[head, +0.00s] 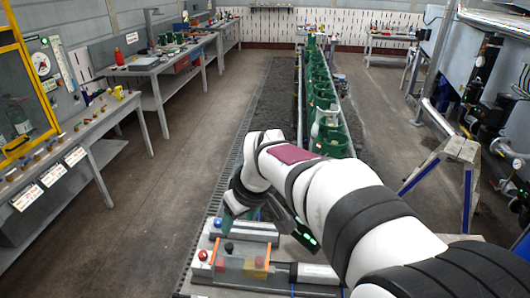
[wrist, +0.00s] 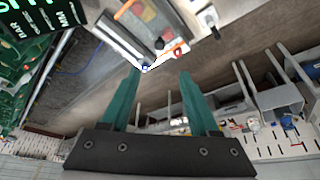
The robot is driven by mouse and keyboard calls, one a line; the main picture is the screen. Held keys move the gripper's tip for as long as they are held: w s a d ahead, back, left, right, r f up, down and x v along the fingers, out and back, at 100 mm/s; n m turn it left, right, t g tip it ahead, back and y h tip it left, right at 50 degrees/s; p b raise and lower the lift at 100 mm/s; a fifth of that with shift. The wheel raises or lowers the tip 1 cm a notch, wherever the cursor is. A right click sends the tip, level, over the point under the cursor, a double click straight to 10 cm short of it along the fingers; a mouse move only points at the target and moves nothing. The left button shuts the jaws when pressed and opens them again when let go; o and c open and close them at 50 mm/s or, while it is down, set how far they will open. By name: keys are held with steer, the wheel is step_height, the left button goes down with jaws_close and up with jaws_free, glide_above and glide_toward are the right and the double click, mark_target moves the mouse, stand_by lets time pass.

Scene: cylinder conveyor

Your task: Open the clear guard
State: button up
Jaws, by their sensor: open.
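The clear guard (head: 241,263) is a see-through, orange-tinted cover on the small station at the bottom of the head view. In the wrist view an orange edge (wrist: 165,57), seemingly the guard's, lies just beyond the fingertips. My gripper (wrist: 159,74) has two green fingers, spread apart with nothing between them. It appears above and behind the guard, not visibly touching it. In the head view my wrist mostly hides the fingers. Whether the guard is fully closed is unclear.
Red (head: 203,255), black (head: 228,247) and blue (head: 217,222) knobs stand around the guard. A dark display (wrist: 35,14) with green text is beside the station. Open floor (head: 170,190) lies to the left.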

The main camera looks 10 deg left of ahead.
mark_target(229, 246)
steer(key=x, duration=1.5)
steer(key=shift+f, duration=0.25)
jaws_close()
stand_by(0.4)
